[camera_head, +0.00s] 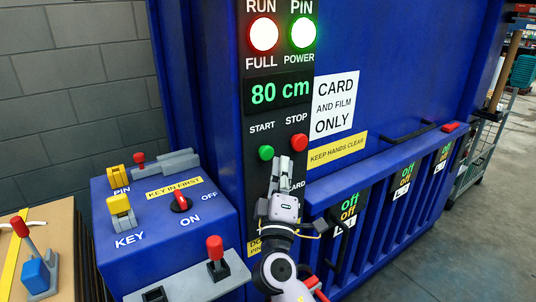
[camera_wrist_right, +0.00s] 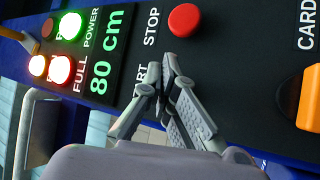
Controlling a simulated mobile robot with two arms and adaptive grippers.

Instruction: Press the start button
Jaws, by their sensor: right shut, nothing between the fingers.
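The green start button (camera_head: 266,153) sits on the black control panel under the word START in the head view. The red stop button (camera_head: 299,142) is to its right and shows in the wrist view too (camera_wrist_right: 186,20). My right gripper (camera_head: 283,162) is shut and empty, its fingertips in front of the panel, just right of and slightly below the start button in the head view. In the wrist view its fingertips (camera_wrist_right: 160,76) cover part of the START label and hide the start button. I cannot tell whether they touch the panel. My left gripper is not in view.
The panel display (camera_head: 279,92) reads 80 cm, below lit RUN/FULL and PIN/POWER lamps. A blue key box (camera_head: 155,250) with a red key switch (camera_head: 181,202) stands left. A yellow sign (camera_head: 338,149) and slatted blue front (camera_head: 385,215) are right. Open floor lies at far right.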

